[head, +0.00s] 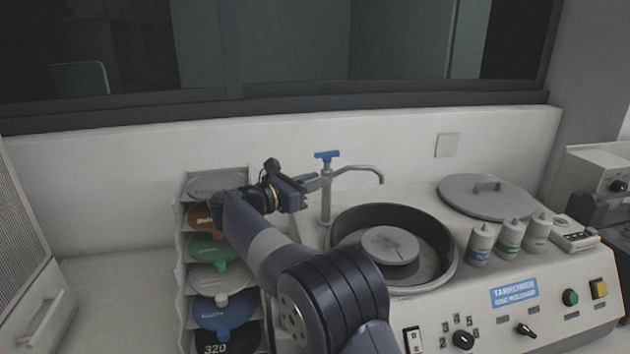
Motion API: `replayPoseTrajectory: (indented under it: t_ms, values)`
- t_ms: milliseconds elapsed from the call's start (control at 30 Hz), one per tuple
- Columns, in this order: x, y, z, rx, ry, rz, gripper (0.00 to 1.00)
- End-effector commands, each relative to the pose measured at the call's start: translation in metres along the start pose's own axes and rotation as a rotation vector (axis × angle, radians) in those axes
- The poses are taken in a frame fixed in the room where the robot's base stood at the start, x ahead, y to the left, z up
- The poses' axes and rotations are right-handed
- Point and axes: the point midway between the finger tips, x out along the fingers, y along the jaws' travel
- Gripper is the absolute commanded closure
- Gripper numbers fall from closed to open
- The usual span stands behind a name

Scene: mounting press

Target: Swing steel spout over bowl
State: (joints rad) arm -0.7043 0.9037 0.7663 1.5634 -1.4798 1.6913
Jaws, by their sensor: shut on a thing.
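The steel spout (360,168) rises from an upright post with a blue handle (327,156) on top. It reaches to the right and its tip bends down, in the picture just above the back rim of the bowl. The black-walled bowl (445,252) holds a round grey disc (390,245). My gripper (318,182) comes from the left and is shut on the steel spout assembly beside its post. The fingertips are small here, so the exact contact is unclear.
A rack of coloured discs (210,249) stands left, partly behind my arm. A grey lid with a handle (486,196) lies behind right of the bowl. Several bottles (509,238) stand right of the bowl. The control panel (515,293) is in front.

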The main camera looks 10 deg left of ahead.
Motion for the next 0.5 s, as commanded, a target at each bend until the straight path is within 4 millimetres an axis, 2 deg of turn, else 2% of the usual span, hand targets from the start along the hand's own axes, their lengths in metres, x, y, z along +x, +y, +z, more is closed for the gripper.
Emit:
replayPoseTrajectory:
  t_ms: [500]
  values:
    - [0.0008, 0.0068, 0.0014, 0.002, -0.006, -0.143, 1.00]
